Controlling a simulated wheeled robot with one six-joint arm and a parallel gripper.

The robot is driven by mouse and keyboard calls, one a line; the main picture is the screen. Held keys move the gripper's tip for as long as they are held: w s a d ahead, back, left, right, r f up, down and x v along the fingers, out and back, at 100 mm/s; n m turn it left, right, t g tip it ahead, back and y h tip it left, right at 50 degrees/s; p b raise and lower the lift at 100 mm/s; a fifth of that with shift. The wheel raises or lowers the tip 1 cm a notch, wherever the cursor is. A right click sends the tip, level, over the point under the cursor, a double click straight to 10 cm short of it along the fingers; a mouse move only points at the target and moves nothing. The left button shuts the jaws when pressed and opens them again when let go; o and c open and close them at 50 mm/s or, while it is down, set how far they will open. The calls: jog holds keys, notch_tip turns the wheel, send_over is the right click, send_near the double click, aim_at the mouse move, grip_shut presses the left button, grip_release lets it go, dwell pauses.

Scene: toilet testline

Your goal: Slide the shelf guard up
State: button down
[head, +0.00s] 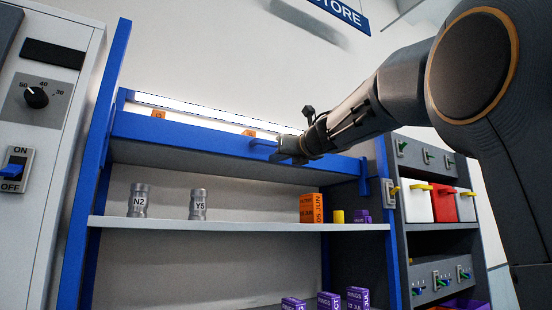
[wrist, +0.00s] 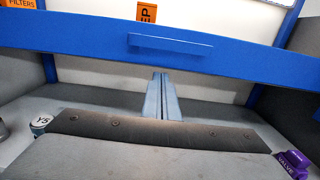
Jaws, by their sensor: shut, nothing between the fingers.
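The shelf guard (head: 200,137) is a long blue bar across the upper front of the blue-framed shelf. It also crosses the top of the wrist view (wrist: 80,35). A thin blue handle (wrist: 170,40) sticks out from its middle. My gripper (head: 284,157) is in front of the bar, close to the handle's right end in the head view. In the wrist view my gripper fingers (wrist: 162,78) are pressed together, empty, just below the bar and handle. I cannot tell whether they touch the bar.
Cans marked N2 (head: 138,200) and Y5 (head: 198,204), an orange box (head: 311,208) and a purple valve box (head: 361,216) stand on the white shelf (head: 240,226). A control panel (head: 35,130) is at left. A dark rack with coloured bins (head: 443,205) is at right.

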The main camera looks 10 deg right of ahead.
jog(key=b+v, duration=0.3)
jog(key=v, duration=0.7)
jog(key=shift+f, duration=0.35)
jog(key=shift+s, duration=0.1)
